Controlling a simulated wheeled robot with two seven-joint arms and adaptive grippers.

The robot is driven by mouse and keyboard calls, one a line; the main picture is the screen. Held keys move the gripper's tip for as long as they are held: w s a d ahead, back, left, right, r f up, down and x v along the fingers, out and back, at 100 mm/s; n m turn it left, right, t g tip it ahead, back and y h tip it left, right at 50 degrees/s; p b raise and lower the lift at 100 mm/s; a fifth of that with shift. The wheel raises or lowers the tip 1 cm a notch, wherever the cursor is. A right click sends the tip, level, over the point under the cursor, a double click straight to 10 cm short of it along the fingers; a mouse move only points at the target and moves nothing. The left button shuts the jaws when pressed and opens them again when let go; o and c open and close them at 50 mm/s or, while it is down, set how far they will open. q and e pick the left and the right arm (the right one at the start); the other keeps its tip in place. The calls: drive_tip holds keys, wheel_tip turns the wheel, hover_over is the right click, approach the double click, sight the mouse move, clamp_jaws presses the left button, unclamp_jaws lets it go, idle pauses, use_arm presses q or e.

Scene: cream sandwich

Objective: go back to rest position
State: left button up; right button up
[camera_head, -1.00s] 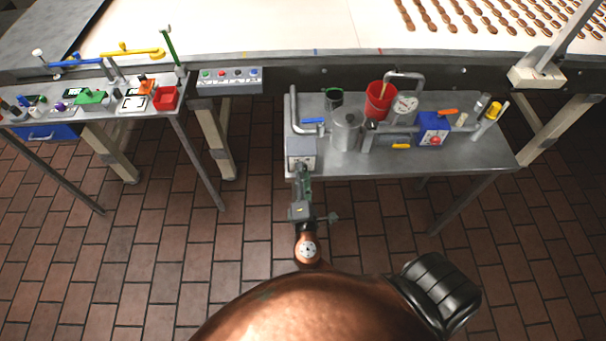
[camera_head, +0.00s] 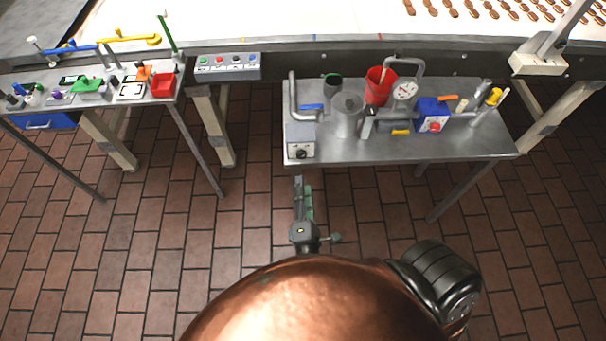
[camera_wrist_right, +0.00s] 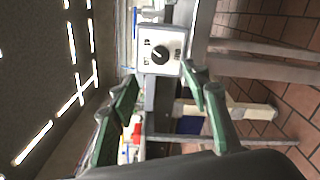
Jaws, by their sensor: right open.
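My right gripper (camera_head: 303,182) is in front of the right table's front left corner, over the brick floor and apart from the table. Its green-padded fingers stand apart in the right wrist view (camera_wrist_right: 165,92), with nothing held between them. A grey box with a black dial (camera_head: 301,150) sits at that table corner, just beyond the fingertips. Its dial face also shows ahead of the fingers in the right wrist view (camera_wrist_right: 160,50). My left gripper is not in view.
The right metal table (camera_head: 380,150) bears a metal cup (camera_head: 347,118), a red bucket (camera_head: 375,92), a gauge (camera_head: 404,91) and a blue box (camera_head: 432,112). A left table (camera_head: 120,98) holds a red tray (camera_head: 163,84). Brick floor (camera_head: 250,215) is clear between them.

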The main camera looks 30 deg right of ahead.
drive_tip(key=shift+v, duration=0.85)
